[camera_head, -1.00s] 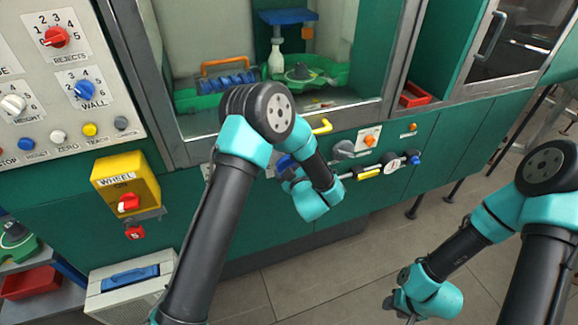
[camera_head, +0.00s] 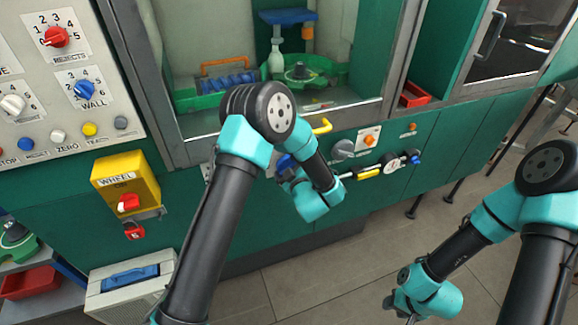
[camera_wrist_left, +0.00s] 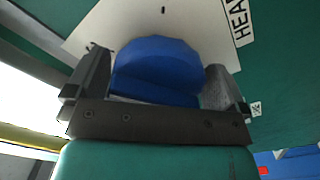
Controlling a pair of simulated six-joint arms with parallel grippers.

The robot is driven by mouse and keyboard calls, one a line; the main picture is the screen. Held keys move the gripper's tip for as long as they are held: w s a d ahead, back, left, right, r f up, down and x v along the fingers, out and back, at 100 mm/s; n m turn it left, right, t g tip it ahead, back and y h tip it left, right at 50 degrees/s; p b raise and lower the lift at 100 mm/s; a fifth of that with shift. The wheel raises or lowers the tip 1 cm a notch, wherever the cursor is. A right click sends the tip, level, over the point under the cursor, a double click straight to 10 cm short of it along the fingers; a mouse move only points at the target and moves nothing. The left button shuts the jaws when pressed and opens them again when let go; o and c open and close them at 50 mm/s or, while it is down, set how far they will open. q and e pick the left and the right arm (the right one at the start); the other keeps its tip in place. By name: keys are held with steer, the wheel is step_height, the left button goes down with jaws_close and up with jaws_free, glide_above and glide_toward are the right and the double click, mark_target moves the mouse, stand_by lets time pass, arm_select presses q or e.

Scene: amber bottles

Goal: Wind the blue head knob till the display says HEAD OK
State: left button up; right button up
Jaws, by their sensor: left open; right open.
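The blue head knob (camera_wrist_left: 157,68) shows in the left wrist view on a pale plate (camera_wrist_left: 105,32) with a partly cut-off label beginning "HEA". My left gripper (camera_wrist_left: 155,88) is open, with one finger on each side of the knob. A gap shows beside the right finger, and I cannot tell whether the left finger touches. In the head view my left arm largely hides the knob (camera_head: 284,161) low on the green machine front. My right gripper (camera_head: 398,306) is open and empty, low at the right, away from the machine. No display reading is visible.
A gauge (camera_head: 392,165) and fittings sit right of the left gripper. The yellow WHEEL box (camera_head: 125,183) juts out at the left. Open floor (camera_head: 340,265) lies between the arms.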

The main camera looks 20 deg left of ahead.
arm_select(q)
steer(key=v, duration=1.7)
steer(key=a+f+m+g+h, duration=0.5)
steer(key=a+f+m+h, duration=0.3)
steer(key=f, duration=0.6)
steer(key=s+a+f+m+g+h, duration=0.3)
steer(key=s+g, duration=0.1)
steer(key=s, duration=0.4)
steer(key=s+a+f+m+g+h, duration=0.3)
steer(key=s+g, duration=0.1)
steer(key=s, duration=0.3)
steer(key=shift+s+f+g+h, duration=0.3)
steer(key=shift+s+g, duration=0.1)
